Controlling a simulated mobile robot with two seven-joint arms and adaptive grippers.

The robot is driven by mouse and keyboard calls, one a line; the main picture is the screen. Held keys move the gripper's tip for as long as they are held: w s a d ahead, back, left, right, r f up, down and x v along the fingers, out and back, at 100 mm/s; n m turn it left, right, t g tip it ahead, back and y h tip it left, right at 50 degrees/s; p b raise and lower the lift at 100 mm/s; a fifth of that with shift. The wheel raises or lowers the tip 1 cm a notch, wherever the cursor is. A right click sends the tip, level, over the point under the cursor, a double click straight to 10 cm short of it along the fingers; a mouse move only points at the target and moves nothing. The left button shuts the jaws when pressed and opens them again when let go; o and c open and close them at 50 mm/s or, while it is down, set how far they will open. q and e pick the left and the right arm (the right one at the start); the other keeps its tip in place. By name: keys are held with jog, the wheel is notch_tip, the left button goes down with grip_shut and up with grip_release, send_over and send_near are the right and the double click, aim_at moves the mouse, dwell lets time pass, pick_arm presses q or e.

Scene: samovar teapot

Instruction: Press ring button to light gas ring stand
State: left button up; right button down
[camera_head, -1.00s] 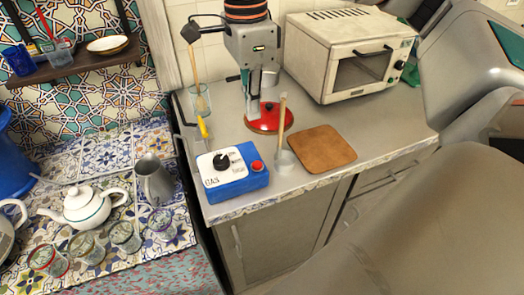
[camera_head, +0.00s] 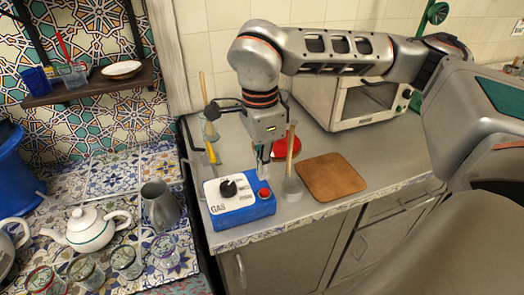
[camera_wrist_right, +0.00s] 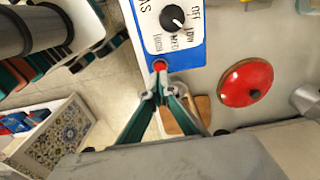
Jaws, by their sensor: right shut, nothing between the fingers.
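The blue gas box (camera_head: 245,212) with a white top stands on the grey counter near its front left corner. It has a black knob (camera_head: 227,187) and a red button (camera_head: 264,194) at its right end. My right gripper (camera_head: 263,172) points down just above and behind the red button, shut and empty. In the right wrist view the fingertips (camera_wrist_right: 161,92) meet beside the red button (camera_wrist_right: 159,66); contact cannot be told. I cannot make out a gas ring stand or a flame. My left gripper is not in view.
A brown board (camera_head: 331,177) lies farther right. A red lid (camera_head: 287,147) lies behind. A toaster oven (camera_head: 345,102) stands at the back. A teapot (camera_head: 90,228) is at left.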

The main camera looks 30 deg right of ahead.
aim_at(264, 191)
jog(key=shift+d+f, duration=0.1)
jog(key=shift+f, duration=2.3)
